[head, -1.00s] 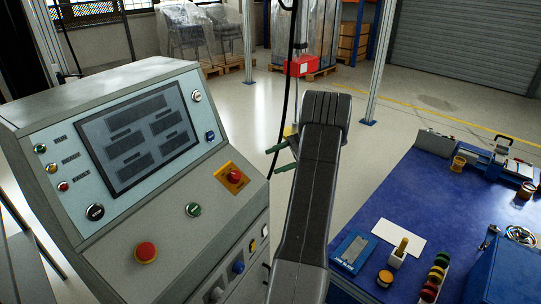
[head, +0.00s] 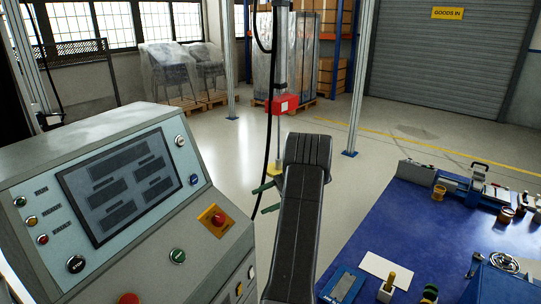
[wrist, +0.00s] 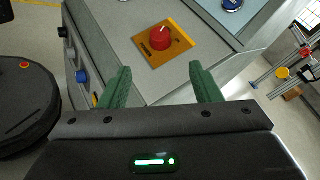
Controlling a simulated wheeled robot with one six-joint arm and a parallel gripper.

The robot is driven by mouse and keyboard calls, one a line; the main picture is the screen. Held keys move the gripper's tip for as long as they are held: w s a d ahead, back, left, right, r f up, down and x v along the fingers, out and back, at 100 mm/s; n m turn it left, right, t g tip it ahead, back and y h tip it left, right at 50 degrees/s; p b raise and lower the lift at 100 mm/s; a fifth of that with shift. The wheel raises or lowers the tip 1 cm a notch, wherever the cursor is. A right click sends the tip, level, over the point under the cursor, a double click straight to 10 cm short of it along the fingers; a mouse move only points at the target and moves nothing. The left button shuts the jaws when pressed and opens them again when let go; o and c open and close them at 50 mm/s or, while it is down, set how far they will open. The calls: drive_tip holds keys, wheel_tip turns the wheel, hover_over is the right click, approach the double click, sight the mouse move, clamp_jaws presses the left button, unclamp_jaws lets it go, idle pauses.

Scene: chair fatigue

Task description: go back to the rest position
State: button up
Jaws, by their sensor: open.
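My gripper (wrist: 160,88) is open and empty in the wrist view, its two green fingers wide apart. Beyond them is a red rotary knob (wrist: 160,38) on a yellow plate, apart from the fingers. In the head view, green fingertips (head: 264,188) show at the left of my dark arm, which hides the rest of the gripper. The same red knob (head: 218,219) is on the front of the grey control console (head: 130,262), left of the fingertips.
A blue workbench (head: 400,225) with small tools and a white sheet (head: 384,269) stands at the right. A red box (head: 285,104) hangs on a rod behind my arm. Open grey floor (head: 400,125) lies beyond, with wrapped pallets (head: 300,60) at the back.

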sight(224, 217)
drive_tip(key=b+x, duration=0.6)
drive_tip(key=x, duration=0.7)
drive_tip(key=shift+a, duration=0.15)
